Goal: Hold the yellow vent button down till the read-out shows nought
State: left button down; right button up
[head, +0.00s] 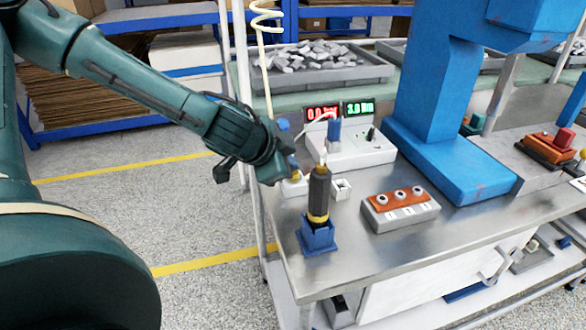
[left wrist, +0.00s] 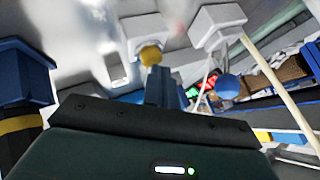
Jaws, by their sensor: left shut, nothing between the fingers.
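The yellow vent button (left wrist: 151,55) sits on a white block (left wrist: 146,32) in the left wrist view. In the head view the block (head: 294,187) is small and mostly behind my left gripper (head: 291,161). That gripper is shut and empty; its fingertips (left wrist: 157,75) are right at the yellow button. I cannot tell whether they touch or press it. The read-out has a red display (head: 322,112), seemingly 0.0, and a green display (head: 359,108), seemingly 3.0; their units are too blurred to read. My right gripper is not in view.
A dark cylinder with a yellow band (head: 319,192) stands in a blue base close beside my left gripper. A second white block carries a blue knob (left wrist: 228,86). A three-knob orange-grey box (head: 400,209) and a blue press (head: 430,130) are farther right.

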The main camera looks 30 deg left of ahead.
pick_arm(q)
jog(key=shift+r+p, duration=0.35)
jog(key=shift+r, duration=0.3)
jog(key=shift+r, duration=0.1)
notch_tip(320, 180, up, 5)
jog(key=p, duration=0.4)
dwell(0.4)
